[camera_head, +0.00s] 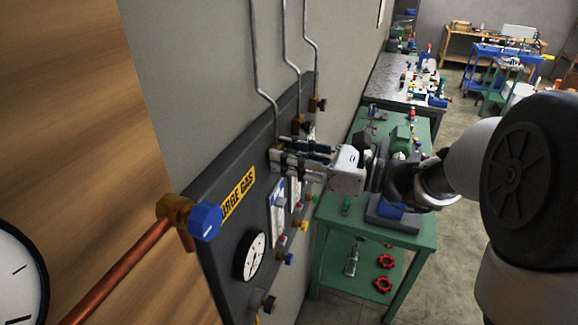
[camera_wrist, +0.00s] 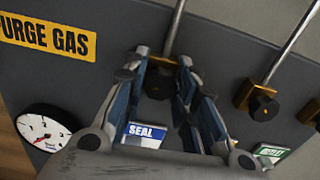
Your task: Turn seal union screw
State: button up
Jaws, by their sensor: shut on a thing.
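My gripper (camera_head: 279,154) reaches from the right to the dark wall panel (camera_head: 225,240). In the wrist view its two fingers (camera_wrist: 163,62) straddle the black seal union screw (camera_wrist: 158,86), one on each side, and are shut on it. The screw sits at the lower end of a grey pipe (camera_wrist: 175,28), above a blue label reading SEAL (camera_wrist: 146,134). The fingers hide the screw's sides, and in the head view the gripper hides the screw.
A neighbouring brass fitting with a black screw (camera_wrist: 262,103) is close on the right. A yellow PURGE GAS sign (camera_wrist: 45,37) and a gauge (camera_wrist: 42,130) are on the left. A blue-capped valve (camera_head: 204,220) juts out nearer. A green table (camera_head: 415,238) stands beyond my arm.

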jog(key=n+b, duration=0.5)
jog(key=b, duration=0.1)
jog(key=shift+f+n, duration=0.2)
jog(key=shift+n, duration=0.2)
jog(key=n+b, duration=0.5)
jog(key=b, duration=0.1)
jog(key=shift+b, duration=0.4)
jog(key=n+b, duration=0.5)
jog(key=b, duration=0.2)
jog(key=shift+n, duration=0.4)
jog(key=n+b, duration=0.4)
jog(key=shift+r, duration=0.1)
jog(key=n+b, duration=0.1)
jog(key=n, duration=0.5)
jog(key=shift+r, duration=0.2)
jog(key=n, duration=1)
jog(key=shift+n, duration=2.4)
jog(key=shift+r, duration=0.1)
